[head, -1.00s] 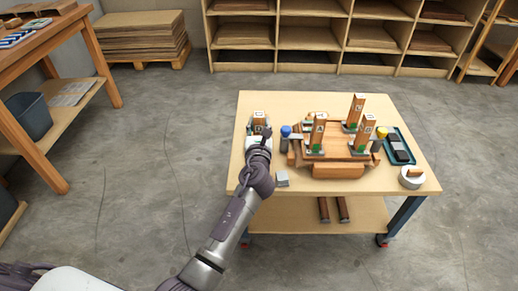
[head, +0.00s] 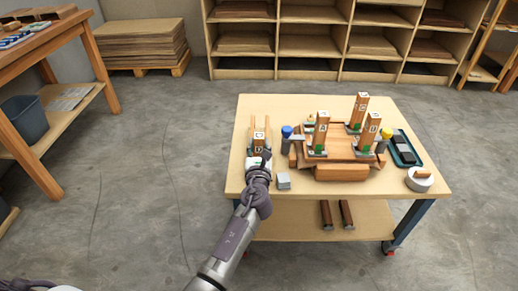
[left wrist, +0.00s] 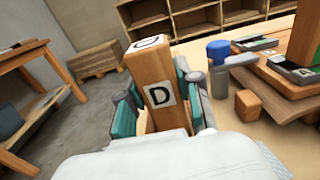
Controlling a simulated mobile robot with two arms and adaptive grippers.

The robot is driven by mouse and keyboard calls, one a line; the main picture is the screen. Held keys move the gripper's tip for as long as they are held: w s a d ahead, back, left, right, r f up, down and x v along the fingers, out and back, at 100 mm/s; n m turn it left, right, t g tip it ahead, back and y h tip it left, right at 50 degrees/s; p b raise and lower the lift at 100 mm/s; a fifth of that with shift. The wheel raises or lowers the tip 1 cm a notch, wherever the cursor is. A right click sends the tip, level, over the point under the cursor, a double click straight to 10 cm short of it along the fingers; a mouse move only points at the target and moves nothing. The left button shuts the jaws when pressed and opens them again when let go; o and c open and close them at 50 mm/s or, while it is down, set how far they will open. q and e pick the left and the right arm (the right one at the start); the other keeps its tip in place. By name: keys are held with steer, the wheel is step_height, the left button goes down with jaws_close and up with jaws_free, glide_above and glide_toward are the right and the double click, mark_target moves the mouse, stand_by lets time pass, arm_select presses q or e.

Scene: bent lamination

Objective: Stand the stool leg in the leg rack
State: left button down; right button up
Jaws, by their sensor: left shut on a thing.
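A wooden stool leg marked D (head: 258,144) is held by my left gripper (head: 259,160) over the left part of the table. In the left wrist view the leg (left wrist: 158,92) stands between the teal pads of my left gripper (left wrist: 158,110), slightly tilted in the picture, with a label also on its top end. Its lower end is hidden. Just behind the leg in the head view is a wooden piece with uprights, likely the leg rack (head: 267,124), partly hidden by the leg. I cannot tell whether they touch. My right gripper is not in view.
Legs A (head: 321,132), B (head: 370,132) and C (head: 358,111) stand on a wooden assembly mid-table. The front left tabletop is mostly clear.

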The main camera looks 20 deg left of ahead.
arm_select(q)
steer(key=shift+r, duration=0.15)
steer(key=shift+f, duration=0.2)
steer(key=c, duration=0.8)
jaws_free()
